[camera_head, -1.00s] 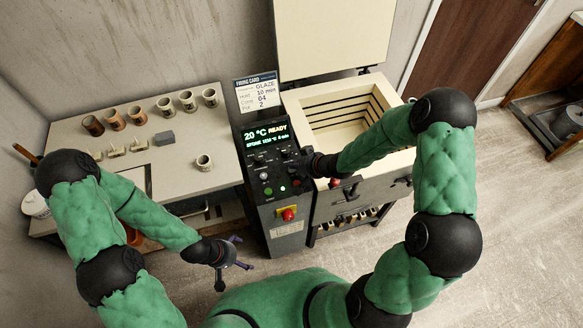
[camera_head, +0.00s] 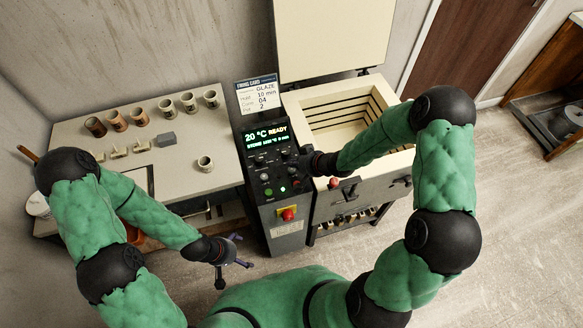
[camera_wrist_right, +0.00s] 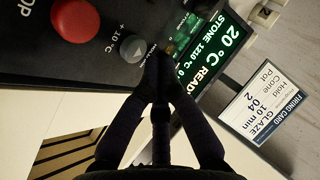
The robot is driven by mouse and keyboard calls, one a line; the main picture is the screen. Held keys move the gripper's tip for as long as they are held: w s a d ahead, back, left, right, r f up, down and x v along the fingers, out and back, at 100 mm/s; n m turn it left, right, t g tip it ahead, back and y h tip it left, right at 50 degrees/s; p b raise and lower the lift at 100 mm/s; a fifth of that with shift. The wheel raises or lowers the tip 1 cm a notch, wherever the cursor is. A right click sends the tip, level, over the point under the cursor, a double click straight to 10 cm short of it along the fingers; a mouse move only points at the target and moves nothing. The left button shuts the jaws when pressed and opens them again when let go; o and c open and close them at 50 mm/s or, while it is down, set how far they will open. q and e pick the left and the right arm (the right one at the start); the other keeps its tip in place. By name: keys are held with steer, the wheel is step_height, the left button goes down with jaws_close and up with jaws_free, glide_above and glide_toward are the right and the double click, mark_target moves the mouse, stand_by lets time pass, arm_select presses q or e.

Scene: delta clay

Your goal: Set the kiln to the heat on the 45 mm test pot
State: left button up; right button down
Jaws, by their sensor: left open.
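The kiln's control panel (camera_head: 271,170) stands beside the open kiln (camera_head: 345,125). Its green display (camera_head: 265,138) reads 20 °C READY, with STONE 1210 °C below; the wrist view shows it too (camera_wrist_right: 205,58). My right gripper (camera_wrist_right: 158,65) has its fingertips together and empty, close over the panel by a grey arrow button (camera_wrist_right: 132,48) near the "+10 °C" print. I cannot tell whether they touch. My left gripper (camera_head: 232,262) is open and empty in front of the table. One small pot (camera_head: 205,163) stands alone; I cannot tell which pot is 45 mm.
A firing card (camera_head: 258,94) reads GLAZE, 10 min, cone 04, pot 2. A red stop button (camera_wrist_right: 75,20) is near the right fingertips.

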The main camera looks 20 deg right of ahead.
mark_target(294, 170)
steer(key=shift+r, duration=0.1)
step_height(294, 170, up, 5)
steer(key=p, duration=0.5)
stand_by(0.3)
stand_by(0.6)
